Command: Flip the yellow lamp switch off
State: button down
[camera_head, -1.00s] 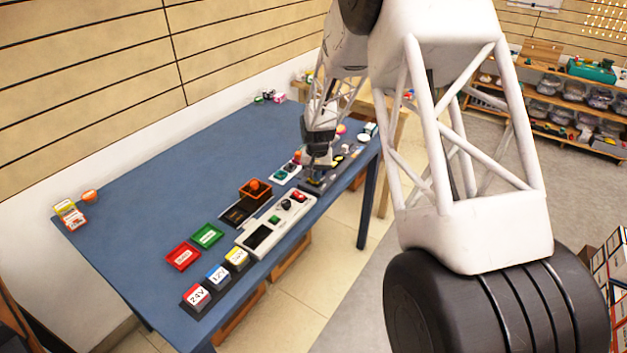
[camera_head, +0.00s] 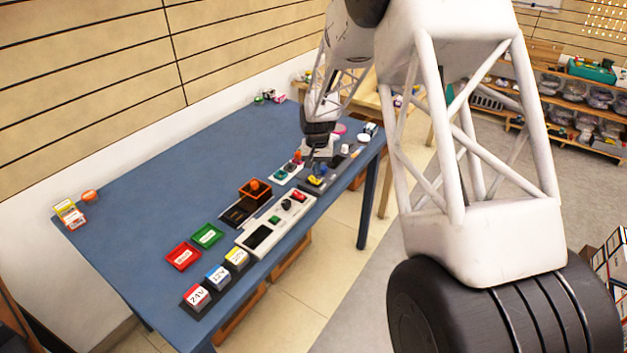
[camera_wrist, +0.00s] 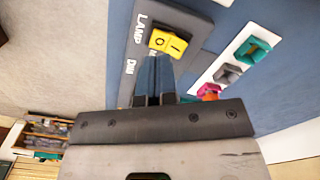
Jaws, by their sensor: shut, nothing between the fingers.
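The yellow lamp switch (camera_wrist: 170,42) is a rocker with dark marks on a dark grey panel (camera_wrist: 142,65) lettered "LAMP" and "DIM" in the wrist view. I cannot tell which side of the rocker is pressed in. In the head view the switch (camera_head: 316,180) is a small yellow spot near the table's right end. My gripper (camera_wrist: 154,62) is shut and empty, its dark fingertips together just below the switch in the picture. I cannot tell whether they touch it. In the head view my gripper (camera_head: 318,162) is over the panel, just behind the switch.
A white strip with teal (camera_wrist: 253,49), grey (camera_wrist: 228,73) and pink-red parts lies beside the panel. On the blue table (camera_head: 150,190), a white control box (camera_head: 262,237) and an orange tray (camera_head: 256,188) stand left of my gripper. The table's back left is largely clear.

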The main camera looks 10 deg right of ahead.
aim_at(317, 182)
jog(key=shift+r, duration=1.85)
jog(key=shift+r, duration=0.1)
jog(key=s+r+n+t, duration=0.1)
jog(key=s+r, duration=0.8)
jog(key=s, duration=0.3)
jog(key=s+r, duration=0.9)
jog(key=s, duration=0.2)
jog(key=s+r+n+t, duration=0.1)
jog(key=s+r, duration=0.1)
jog(key=s, duration=2.4)
jog(key=shift+s+r+n+t, duration=0.2)
jog(key=shift+r+n+t, duration=0.1)
jog(key=shift+n, duration=0.1)
